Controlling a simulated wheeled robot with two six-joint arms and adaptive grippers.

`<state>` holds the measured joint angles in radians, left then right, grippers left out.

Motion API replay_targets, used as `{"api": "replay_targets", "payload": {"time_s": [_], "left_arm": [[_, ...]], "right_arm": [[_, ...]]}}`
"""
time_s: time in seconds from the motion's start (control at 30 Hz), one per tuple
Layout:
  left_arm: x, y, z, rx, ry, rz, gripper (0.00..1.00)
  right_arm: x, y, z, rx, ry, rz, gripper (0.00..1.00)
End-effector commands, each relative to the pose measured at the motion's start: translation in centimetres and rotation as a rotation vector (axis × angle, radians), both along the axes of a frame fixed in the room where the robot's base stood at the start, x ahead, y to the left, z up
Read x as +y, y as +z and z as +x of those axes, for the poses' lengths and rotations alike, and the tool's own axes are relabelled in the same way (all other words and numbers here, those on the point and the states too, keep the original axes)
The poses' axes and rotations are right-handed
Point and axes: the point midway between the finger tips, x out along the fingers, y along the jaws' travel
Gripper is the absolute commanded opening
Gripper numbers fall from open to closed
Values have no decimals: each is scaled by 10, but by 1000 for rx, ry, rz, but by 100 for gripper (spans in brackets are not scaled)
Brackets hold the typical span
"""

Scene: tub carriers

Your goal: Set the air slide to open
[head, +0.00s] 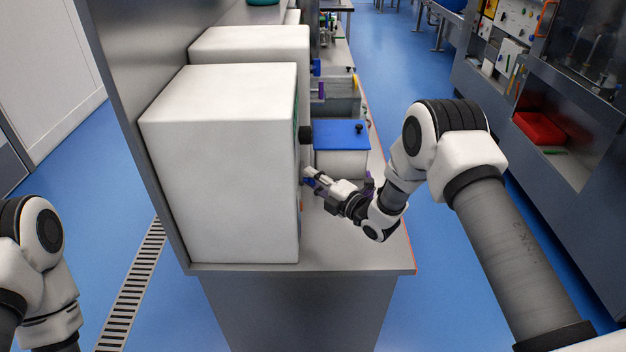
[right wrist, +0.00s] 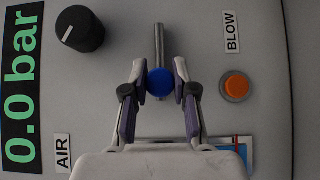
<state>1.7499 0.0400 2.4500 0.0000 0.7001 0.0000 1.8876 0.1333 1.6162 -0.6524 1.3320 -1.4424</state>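The air slide is a straight metal slot or rail (right wrist: 160,42) with a round blue knob (right wrist: 160,83), on the grey front panel of the white cabinet (head: 225,160). The knob is in the lower part of the visible rail in the right wrist view. My right gripper (right wrist: 160,70) has its two fingers on either side of the knob, seemingly touching it. In the head view my right gripper (head: 313,178) is at the cabinet's right face. My left gripper is out of view. An AIR label (right wrist: 63,153) is at lower left.
A black dial (right wrist: 79,29), a display reading 0.0 bar (right wrist: 20,90) and an orange button (right wrist: 236,86) with a BLOW label (right wrist: 232,31) surround the slide. A blue-lidded box (head: 342,135) stands on the bench behind my right gripper. The bench front (head: 345,255) is clear.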

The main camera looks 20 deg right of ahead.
Motion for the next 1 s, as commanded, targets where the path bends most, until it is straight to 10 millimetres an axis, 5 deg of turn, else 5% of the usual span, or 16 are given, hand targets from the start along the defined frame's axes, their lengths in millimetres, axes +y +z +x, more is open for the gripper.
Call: {"api": "replay_targets", "payload": {"time_s": [0.37, 0.7, 0.73, 0.8, 1.0], "left_arm": [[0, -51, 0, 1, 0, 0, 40], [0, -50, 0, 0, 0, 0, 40], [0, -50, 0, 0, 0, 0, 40], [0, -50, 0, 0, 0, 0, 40], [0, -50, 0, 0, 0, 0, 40]], "right_arm": [[-13, -7, 45, -3, 1, -2, 0], [-15, 0, 52, 1, -1, 0, 0], [-15, 0, 52, 1, -1, 0, 30], [-15, 0, 52, 0, -1, 0, 53], [-15, 0, 52, 1, 0, 0, 53]]}}
